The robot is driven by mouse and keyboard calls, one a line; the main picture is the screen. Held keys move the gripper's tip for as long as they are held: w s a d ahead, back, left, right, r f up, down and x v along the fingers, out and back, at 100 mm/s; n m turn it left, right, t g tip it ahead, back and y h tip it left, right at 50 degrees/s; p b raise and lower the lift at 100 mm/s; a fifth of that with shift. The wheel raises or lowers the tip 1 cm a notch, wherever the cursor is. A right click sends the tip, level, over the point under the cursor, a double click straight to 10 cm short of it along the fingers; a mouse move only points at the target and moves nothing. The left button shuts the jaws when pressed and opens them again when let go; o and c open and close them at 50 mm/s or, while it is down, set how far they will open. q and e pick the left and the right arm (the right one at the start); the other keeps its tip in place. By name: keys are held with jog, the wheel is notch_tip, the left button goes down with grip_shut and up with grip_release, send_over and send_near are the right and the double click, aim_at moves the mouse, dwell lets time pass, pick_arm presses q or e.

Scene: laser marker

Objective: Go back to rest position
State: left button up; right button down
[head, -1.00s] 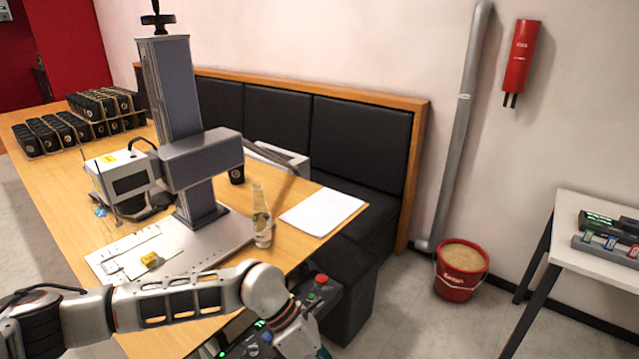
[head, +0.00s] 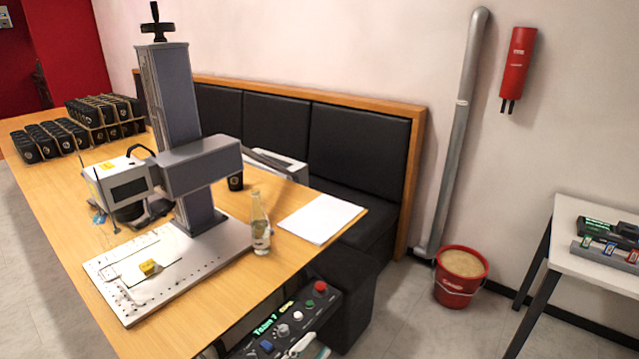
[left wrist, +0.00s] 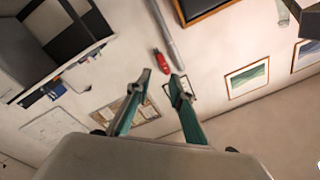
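My left gripper (left wrist: 158,82) shows in the left wrist view with its two teal fingers spread apart and nothing between them. The rest of my left arm is out of the head view. My right gripper is in neither view.
A laser marker (head: 180,100) stands on the wooden table (head: 50,205) with a small yellow piece (head: 150,267) on its bed. A glass bottle (head: 260,225), white paper (head: 321,218) and control panel (head: 290,322) are near the table's right side. A red bucket (head: 461,277) stands on the floor.

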pick_arm(q)
jog(key=s+a+f+n+g+y, duration=0.2)
jog(key=s+a+f+n+y, duration=0.2)
jog(key=s+a+f, duration=0.3)
jog(key=s+a+f+n+g+y, duration=0.2)
jog(key=s+a+f+n+y, duration=0.2)
jog(key=a+f, duration=0.7)
notch_tip(320, 180, down, 2)
jog(key=s+n, duration=0.2)
jog(key=shift+s+a+n, duration=0.25)
jog(key=shift+s+n, duration=0.05)
jog(key=shift+s, duration=0.1)
